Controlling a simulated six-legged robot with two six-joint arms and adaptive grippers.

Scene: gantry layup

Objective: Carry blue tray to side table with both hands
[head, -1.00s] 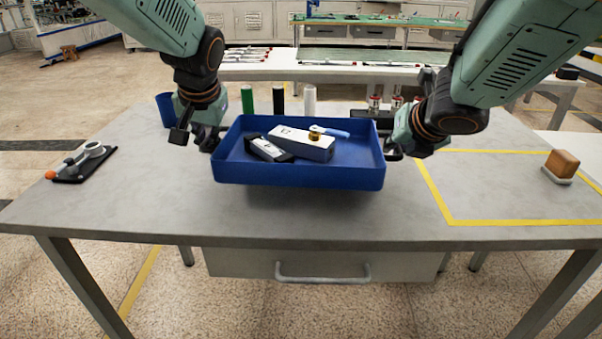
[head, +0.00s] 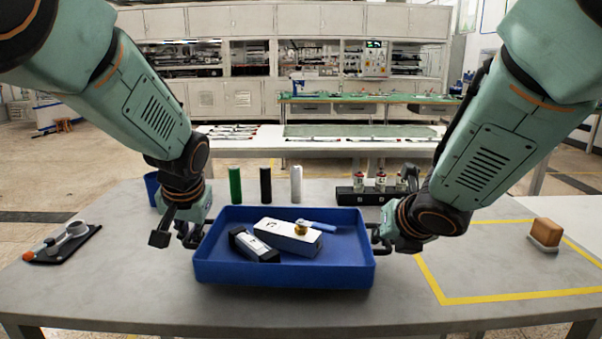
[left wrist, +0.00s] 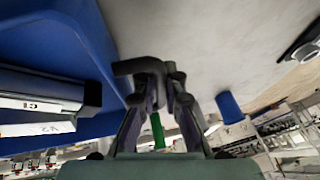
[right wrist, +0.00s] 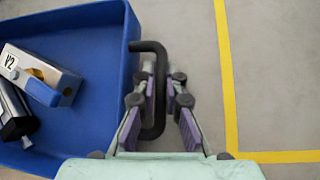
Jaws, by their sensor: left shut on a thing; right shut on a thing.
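The blue tray (head: 285,274) is level in front of me over the grey table (head: 110,290); I cannot tell its exact height. It holds a white box (head: 288,237), a black-and-white box (head: 254,246) and a blue-handled item with a brass-coloured part (head: 316,226). My left gripper (head: 196,234) is shut on the black handle at the tray's left side; the handle also shows in the left wrist view (left wrist: 140,67). My right gripper (head: 383,238) is shut on the right handle, seen in the right wrist view (right wrist: 160,118).
Green, black and white cylinders (head: 265,185) and a black rack (head: 362,195) stand behind the tray. A black plate with a grey tool (head: 62,244) lies left. Yellow tape (head: 500,298) marks an area at right with a brown block (head: 546,232). A white surface (head: 575,212) adjoins the right side.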

